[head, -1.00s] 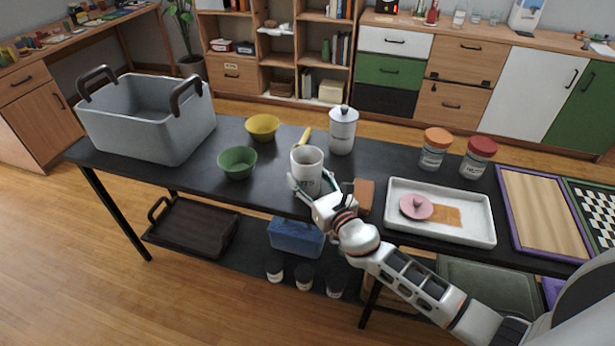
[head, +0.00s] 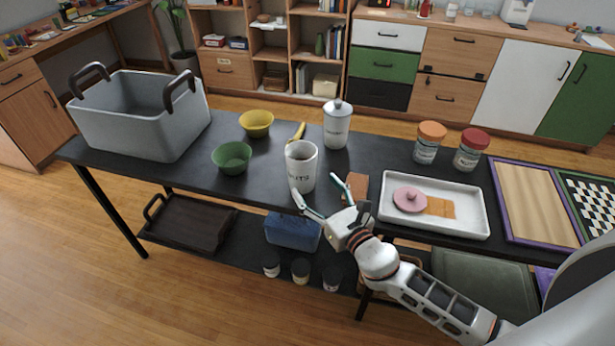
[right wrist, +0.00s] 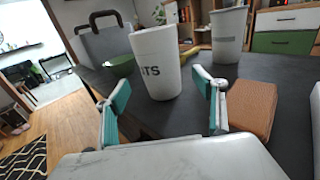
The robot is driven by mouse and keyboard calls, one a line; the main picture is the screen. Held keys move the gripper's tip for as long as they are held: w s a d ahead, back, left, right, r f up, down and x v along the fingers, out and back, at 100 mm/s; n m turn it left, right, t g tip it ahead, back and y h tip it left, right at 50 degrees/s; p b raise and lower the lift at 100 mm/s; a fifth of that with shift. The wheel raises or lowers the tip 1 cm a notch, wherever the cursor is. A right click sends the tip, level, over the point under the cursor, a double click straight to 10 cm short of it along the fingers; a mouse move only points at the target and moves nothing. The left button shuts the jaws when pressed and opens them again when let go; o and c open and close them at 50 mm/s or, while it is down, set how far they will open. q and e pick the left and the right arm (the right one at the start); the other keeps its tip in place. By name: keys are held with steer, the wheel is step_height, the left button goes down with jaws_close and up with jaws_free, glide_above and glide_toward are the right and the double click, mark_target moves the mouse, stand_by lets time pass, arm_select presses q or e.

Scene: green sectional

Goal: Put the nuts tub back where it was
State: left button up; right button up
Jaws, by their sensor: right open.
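The nuts tub (head: 301,168) is a white, open-topped tub with dark lettering. It stands upright on the dark table near the front edge. It also shows in the right wrist view (right wrist: 156,68), with the letters "TS" visible. My right gripper (head: 316,187) is open and empty, just in front of the tub. In the right wrist view its two fingers (right wrist: 160,82) are spread, with the tub beyond and between them, apparently clear of them. My left gripper is out of the picture.
A brown block (head: 357,188) lies right of the tub, beside a white tray (head: 470,228) with a pink lid (head: 410,199). A lidded white canister (head: 336,128) and a yellow utensil (head: 297,131) are behind. A green bowl (head: 232,158) and grey bin (head: 140,125) are left.

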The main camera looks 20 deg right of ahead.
steer(key=s, duration=0.3)
steer(key=shift+s+d, duration=0.25)
steer(key=shift+d, duration=0.05)
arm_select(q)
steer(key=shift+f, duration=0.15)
arm_select(e)
steer(key=shift+s, duration=0.25)
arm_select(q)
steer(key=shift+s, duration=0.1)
arm_select(e)
steer(key=shift+s+d, duration=0.1)
